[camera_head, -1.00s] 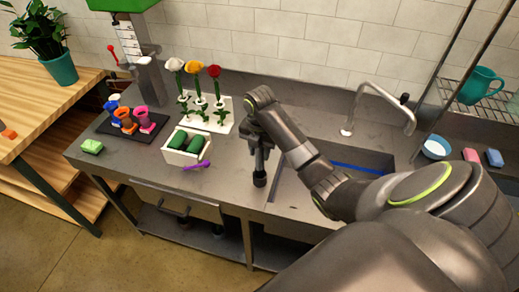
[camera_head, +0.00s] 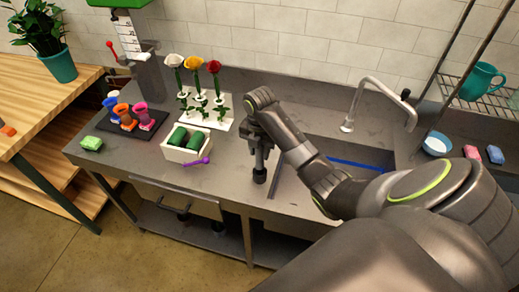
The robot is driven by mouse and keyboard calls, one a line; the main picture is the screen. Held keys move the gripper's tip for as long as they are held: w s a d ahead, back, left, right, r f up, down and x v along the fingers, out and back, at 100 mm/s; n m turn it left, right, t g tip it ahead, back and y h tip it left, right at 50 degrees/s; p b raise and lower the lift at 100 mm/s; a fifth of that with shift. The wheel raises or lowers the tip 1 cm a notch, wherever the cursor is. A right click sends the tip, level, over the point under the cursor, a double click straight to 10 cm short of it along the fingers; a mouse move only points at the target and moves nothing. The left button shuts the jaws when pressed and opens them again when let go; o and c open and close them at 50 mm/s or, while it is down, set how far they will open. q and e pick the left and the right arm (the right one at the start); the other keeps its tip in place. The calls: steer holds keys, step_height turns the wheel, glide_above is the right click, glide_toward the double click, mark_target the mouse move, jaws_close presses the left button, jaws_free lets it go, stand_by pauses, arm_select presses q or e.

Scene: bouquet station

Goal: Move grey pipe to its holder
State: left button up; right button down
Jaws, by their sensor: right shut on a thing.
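My right gripper (camera_head: 259,156) comes in from the right and points down over the counter, just left of the sink. It is shut on a short dark grey cylinder (camera_head: 259,176), which I take to be the grey pipe. Only its lower end shows below the fingers; the rest is hidden by the gripper. I cannot tell whether its end touches the counter. The pipe's holder cannot be made out. My left gripper is not in view.
The sink (camera_head: 318,188) with a tap (camera_head: 385,88) lies right of the gripper, partly behind my arm. To the left stand a white box with green items (camera_head: 168,151), a white flower stand (camera_head: 218,126) and a dark tray of coloured cups (camera_head: 108,130). A purple tool (camera_head: 198,161) lies by the box.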

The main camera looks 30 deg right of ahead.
steer(key=shift+f, duration=0.6)
steer(key=c, duration=0.9)
jaws_free()
